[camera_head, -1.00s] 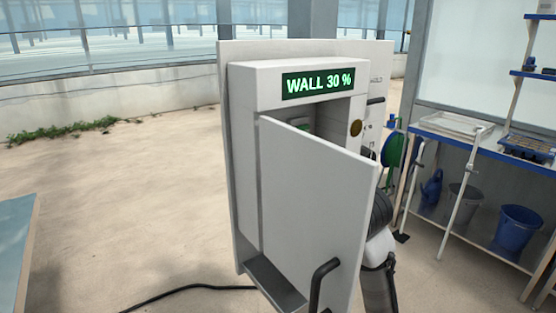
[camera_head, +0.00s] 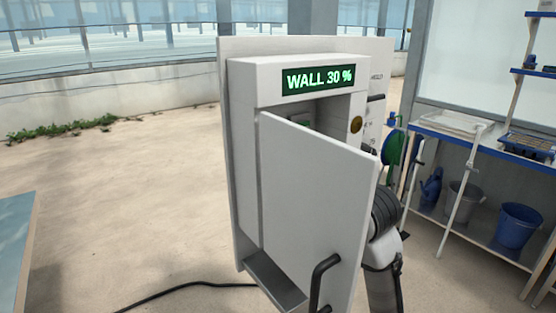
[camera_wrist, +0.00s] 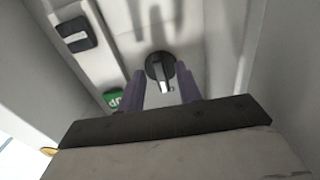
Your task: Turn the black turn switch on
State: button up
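The black turn switch (camera_wrist: 155,64) shows in the wrist view as a round black knob with a pale grip bar, on the light panel inside the cabinet. My gripper (camera_wrist: 162,83) has its two purple fingers apart, one on either side of the knob's lower part. I cannot tell whether the fingers touch it. In the head view the open cabinet door (camera_head: 310,200) hides the switch and my gripper. The display (camera_head: 318,79) on the cabinet reads "WALL 30 %".
Cabinet walls stand close on both sides. The door has a black handle (camera_head: 318,285). A blue-edged bench (camera_head: 480,150) stands at the right.

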jog(key=b+v, duration=0.3)
jog(key=v, duration=0.9)
jog(key=shift+s+d, duration=0.15)
jog(key=shift+s, duration=0.1)
